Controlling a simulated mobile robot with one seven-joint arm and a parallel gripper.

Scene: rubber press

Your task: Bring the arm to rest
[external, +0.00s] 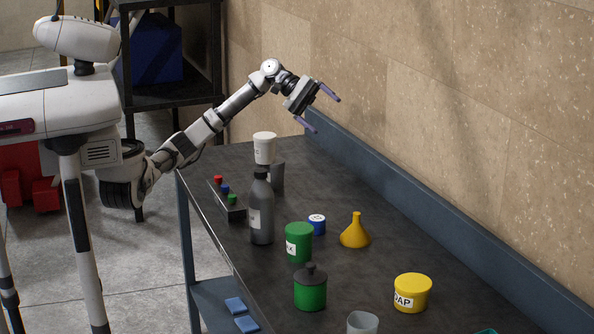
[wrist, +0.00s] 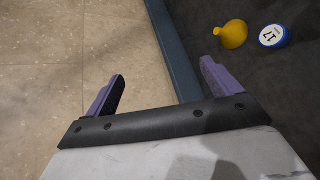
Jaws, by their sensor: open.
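My gripper (external: 322,107) is open and empty. It is raised in the air above the far end of the dark table, near the wall side, in the external view. My arm reaches up and across to it from the left. In the wrist view its two purple fingers (wrist: 160,82) are spread wide with nothing between them. The left finger shows against the wall and the right finger against the table edge.
The tiled wall (external: 430,90) borders the table. A shelf (external: 165,100) stands behind.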

